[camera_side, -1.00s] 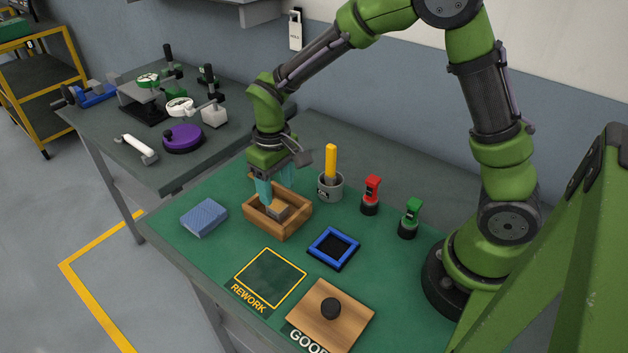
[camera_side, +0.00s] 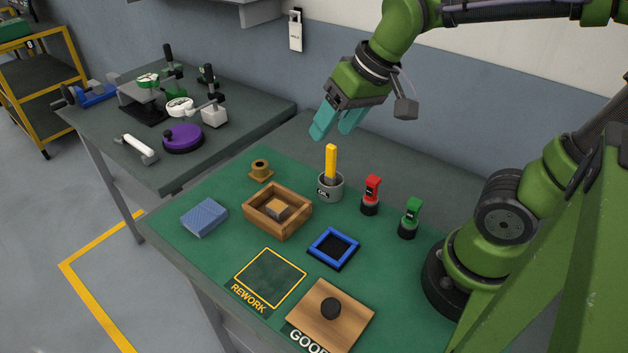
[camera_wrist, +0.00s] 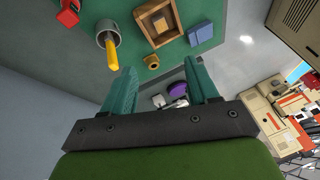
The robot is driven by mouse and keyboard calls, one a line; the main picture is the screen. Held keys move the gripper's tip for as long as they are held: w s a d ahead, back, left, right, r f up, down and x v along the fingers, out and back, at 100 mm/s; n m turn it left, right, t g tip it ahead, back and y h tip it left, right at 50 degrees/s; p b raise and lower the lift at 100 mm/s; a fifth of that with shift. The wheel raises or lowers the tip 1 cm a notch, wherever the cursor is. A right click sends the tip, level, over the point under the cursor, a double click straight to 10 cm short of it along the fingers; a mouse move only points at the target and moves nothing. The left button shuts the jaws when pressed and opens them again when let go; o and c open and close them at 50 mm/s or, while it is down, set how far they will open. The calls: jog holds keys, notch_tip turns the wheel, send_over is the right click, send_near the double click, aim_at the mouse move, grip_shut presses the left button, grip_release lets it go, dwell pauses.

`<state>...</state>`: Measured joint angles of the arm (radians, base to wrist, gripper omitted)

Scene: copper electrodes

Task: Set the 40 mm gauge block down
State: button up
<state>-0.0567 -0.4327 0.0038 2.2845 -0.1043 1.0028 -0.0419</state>
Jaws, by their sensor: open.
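A small block with a tan top and grey side, which I take for the gauge block (camera_side: 277,209), rests inside the open wooden box (camera_side: 254,221). In the wrist view the block (camera_wrist: 160,22) shows in the wooden box (camera_wrist: 178,34) near the top. My gripper (camera_side: 336,128) has teal fingers that stand apart with nothing between them. It is raised well above the bench, up and right of the box, behind the grey cup. In the wrist view the fingers (camera_wrist: 160,85) are also apart and empty.
A grey cup (camera_side: 330,190) holds a yellow-handled tool. A brass spool-shaped part (camera_side: 260,170) stands behind the box. A blue sponge (camera_side: 204,217), blue frame (camera_side: 333,248), red stamp (camera_side: 371,195), green stamp (camera_side: 410,218) and knobbed wooden board (camera_side: 343,308) surround it. The REWORK square (camera_side: 268,279) is empty.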

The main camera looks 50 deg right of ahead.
jog(key=s, duration=0.1)
jog(key=s+t, duration=0.1)
jog(key=s, duration=0.1)
jog(key=s+d+m+t, duration=0.1)
jog(key=shift+s+r, duration=0.2)
jog(key=shift+s, duration=0.2)
